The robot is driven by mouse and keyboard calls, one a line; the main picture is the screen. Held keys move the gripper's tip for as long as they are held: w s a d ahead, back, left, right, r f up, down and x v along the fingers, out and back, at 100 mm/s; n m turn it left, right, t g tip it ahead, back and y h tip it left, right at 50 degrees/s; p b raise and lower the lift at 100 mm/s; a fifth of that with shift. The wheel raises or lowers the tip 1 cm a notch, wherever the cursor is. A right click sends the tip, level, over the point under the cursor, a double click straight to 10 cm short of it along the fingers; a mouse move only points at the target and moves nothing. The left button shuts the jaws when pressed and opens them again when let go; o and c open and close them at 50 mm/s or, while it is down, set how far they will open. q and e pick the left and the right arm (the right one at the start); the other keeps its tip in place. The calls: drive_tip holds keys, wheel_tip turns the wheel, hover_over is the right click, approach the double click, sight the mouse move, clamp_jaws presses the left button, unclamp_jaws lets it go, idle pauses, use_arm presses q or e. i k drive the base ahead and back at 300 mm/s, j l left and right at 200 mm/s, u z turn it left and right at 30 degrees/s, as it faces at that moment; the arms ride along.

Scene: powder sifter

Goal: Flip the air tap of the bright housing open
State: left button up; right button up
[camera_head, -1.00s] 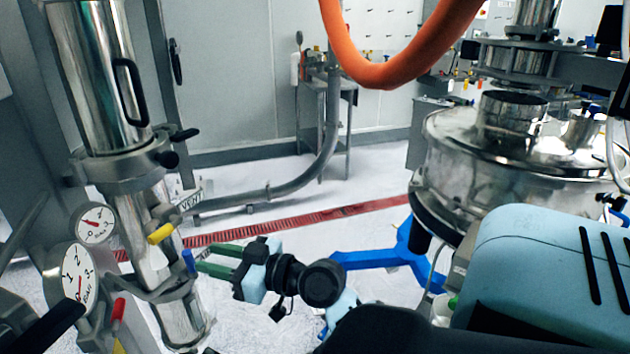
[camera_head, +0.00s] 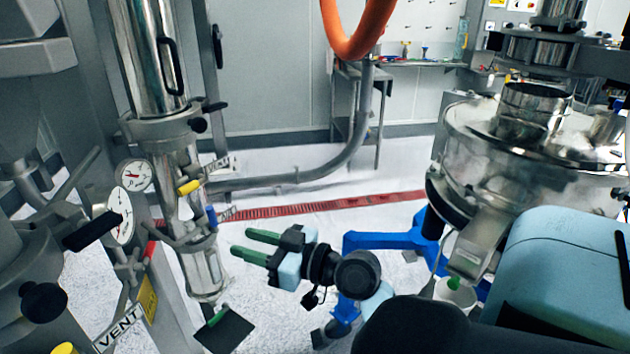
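The bright housing (camera_head: 150,60) is a tall shiny steel cylinder at the left, continuing down as a narrower steel pipe. On its lower part are a yellow lever (camera_head: 189,187), a blue lever (camera_head: 212,217) and a red lever (camera_head: 150,248). I cannot tell for certain which is the air tap. A label, apparently VENT (camera_head: 222,165), is near the yellow lever. My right gripper (camera_head: 240,242), with green fingers, points left toward the pipe. Its fingers are apart and empty, a little right of and below the blue lever, not visibly touching it.
Two round gauges (camera_head: 118,215) sit left of the pipe. A darker grey housing (camera_head: 30,285) with black knobs and a VENT plate (camera_head: 120,335) fills the lower left. A steel sifter (camera_head: 490,160) on blue legs stands right. An orange hose (camera_head: 355,28) hangs at top.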

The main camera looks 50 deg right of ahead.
sight(214, 228)
drive_tip(key=k+j, duration=0.3)
drive_tip(key=k, duration=0.15)
drive_tip(key=k+j, duration=0.35)
drive_tip(key=k, duration=0.15)
